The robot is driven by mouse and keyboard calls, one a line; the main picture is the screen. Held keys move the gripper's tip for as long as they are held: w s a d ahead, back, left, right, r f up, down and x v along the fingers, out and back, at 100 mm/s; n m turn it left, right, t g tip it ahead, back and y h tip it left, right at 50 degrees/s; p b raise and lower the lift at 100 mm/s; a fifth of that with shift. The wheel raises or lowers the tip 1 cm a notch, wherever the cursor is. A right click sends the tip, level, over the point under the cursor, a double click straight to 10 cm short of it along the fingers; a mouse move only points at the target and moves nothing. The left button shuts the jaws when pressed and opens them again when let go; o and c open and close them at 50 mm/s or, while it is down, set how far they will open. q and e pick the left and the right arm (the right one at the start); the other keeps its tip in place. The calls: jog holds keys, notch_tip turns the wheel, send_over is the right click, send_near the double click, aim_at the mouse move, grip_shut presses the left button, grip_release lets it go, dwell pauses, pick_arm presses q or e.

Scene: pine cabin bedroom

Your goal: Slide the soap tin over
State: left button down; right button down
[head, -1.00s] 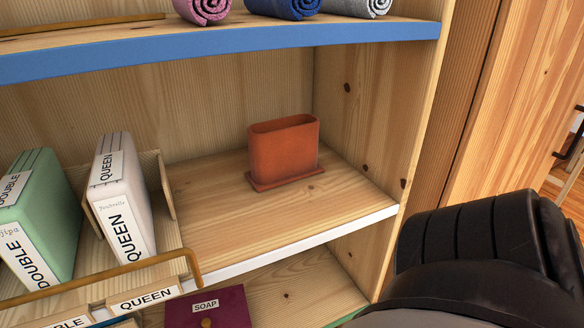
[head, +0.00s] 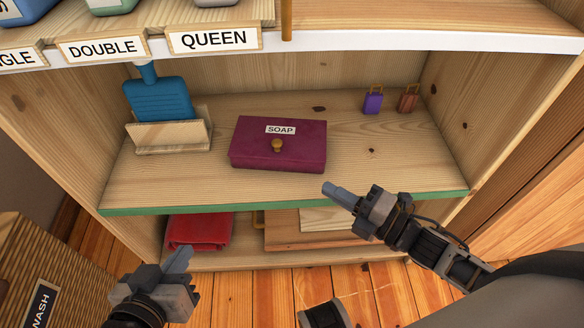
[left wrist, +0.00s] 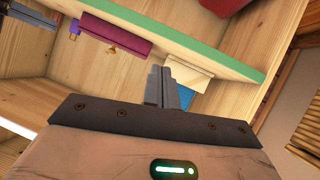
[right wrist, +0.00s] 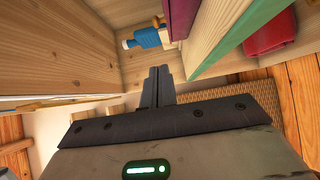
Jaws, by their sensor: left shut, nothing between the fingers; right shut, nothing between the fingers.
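The soap tin (head: 250,155) is a flat magenta box with a SOAP label and a brass knob. My right gripper (head: 332,190) is shut and empty, in front of the shelf's edge, to the right of and nearer than the tin. It looks apart from the tin. My left gripper (head: 180,262) is shut and empty, lower and farther left, in front of the lowest level and clear of the tin.
A red folded item (head: 200,232) lies below. A wicker basket (head: 40,255) is lower left.

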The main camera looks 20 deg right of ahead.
jog(key=b, duration=0.2)
send_near(278, 147)
jog(key=a, duration=0.2)
jog(key=w+a, duration=0.1)
jog(key=a, duration=0.1)
jog(key=w, duration=0.3)
jog(key=shift+w+d, duration=0.15)
jog(key=shift+w, duration=0.05)
pick_arm(q)
jog(key=shift+d+r+t+h+b, duration=0.15)
jog(key=shift+d+r+t+h, duration=0.15)
jog(key=shift+r, duration=0.2)
jog(key=shift+d+r+t+h+b, duration=0.1)
jog(key=shift+r+t+h+b, duration=0.1)
jog(key=shift+r+t, duration=0.25)
pick_arm(e)
jog(key=shift+w+d, duration=0.1)
jog(key=shift+w, duration=0.35)
